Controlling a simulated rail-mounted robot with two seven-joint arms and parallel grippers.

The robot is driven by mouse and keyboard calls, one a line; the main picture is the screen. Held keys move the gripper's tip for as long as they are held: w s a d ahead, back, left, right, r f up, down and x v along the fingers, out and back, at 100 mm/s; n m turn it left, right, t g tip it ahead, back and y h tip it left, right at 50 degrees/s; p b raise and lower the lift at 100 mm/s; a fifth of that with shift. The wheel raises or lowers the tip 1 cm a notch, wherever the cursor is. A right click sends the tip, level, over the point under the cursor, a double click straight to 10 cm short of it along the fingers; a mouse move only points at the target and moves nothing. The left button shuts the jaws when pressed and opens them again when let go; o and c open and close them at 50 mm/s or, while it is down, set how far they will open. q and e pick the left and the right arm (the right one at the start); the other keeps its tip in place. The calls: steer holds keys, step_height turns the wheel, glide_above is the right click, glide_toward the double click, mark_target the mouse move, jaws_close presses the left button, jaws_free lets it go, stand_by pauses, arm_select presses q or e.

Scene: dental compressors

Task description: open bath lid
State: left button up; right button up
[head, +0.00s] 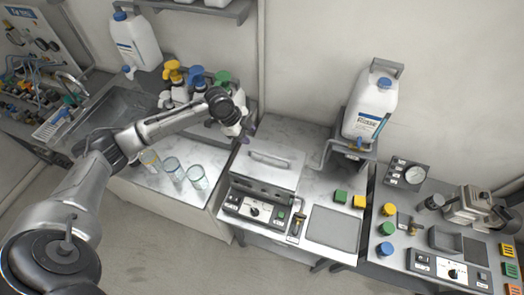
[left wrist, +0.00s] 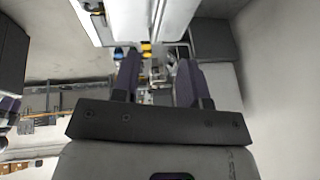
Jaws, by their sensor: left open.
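The bath (head: 262,195) stands at the middle of the bench in the head view, with a control panel on its front. Its metal lid (head: 264,172) is shut flat on top and has a bar handle (head: 269,160). My left gripper (head: 246,136) is up and to the left of the lid, apart from the handle. In the left wrist view its two purple-grey fingers (left wrist: 158,82) stand apart with nothing held between them. My right gripper is not in view.
Bottles with yellow, blue and green caps (head: 197,78) stand behind my left arm. A white jug (head: 372,103) sits on a wall bracket at right. A grey pad (head: 333,228) lies right of the bath.

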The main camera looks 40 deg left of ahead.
mark_target(265, 154)
arm_select(q)
steer(key=p+x, duration=0.1)
steer(key=x, duration=1.2)
steer(key=shift+d+f, duration=0.1)
steer(key=shift+d, duration=0.05)
steer(key=shift+c, duration=0.3)
jaws_close()
